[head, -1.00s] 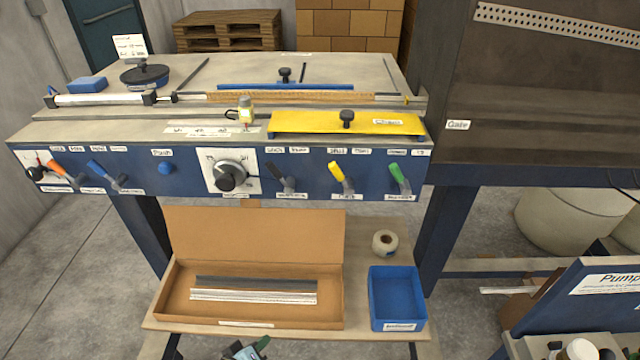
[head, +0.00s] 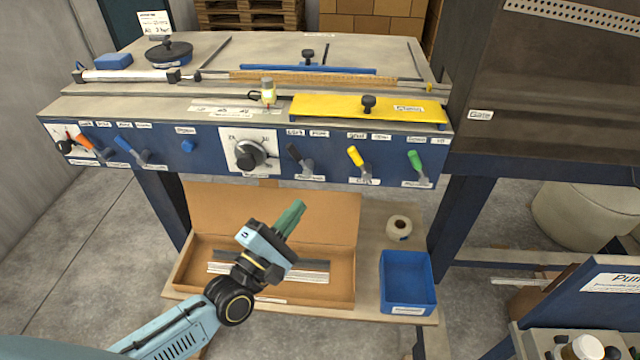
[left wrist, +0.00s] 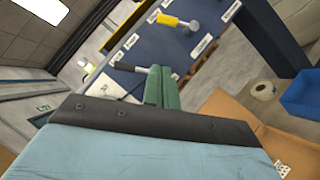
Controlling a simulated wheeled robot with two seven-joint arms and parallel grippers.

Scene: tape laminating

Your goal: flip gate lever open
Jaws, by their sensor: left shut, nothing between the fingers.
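The blue front panel (head: 210,158) carries several levers: orange (head: 82,142), blue (head: 127,146), black (head: 296,154), yellow (head: 356,157) and green (head: 415,161). All their handles tilt up and left. The small labels are too blurred to tell which is the gate lever. My left gripper (head: 294,212) is shut and empty, below and in front of the black lever, apart from it in the head view. In the left wrist view, the green fingers (left wrist: 162,86) point toward the black lever (left wrist: 142,69), with the yellow lever (left wrist: 175,20) beyond. My right gripper is out of view.
A round dial (head: 248,153) sits left of the black lever. A yellow plate (head: 335,107) lies on the bench top above. Below are an open cardboard box (head: 200,215), a tape roll (head: 398,228) and a blue bin (head: 408,285). A "Gate" label (head: 480,115) is on the dark cabinet.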

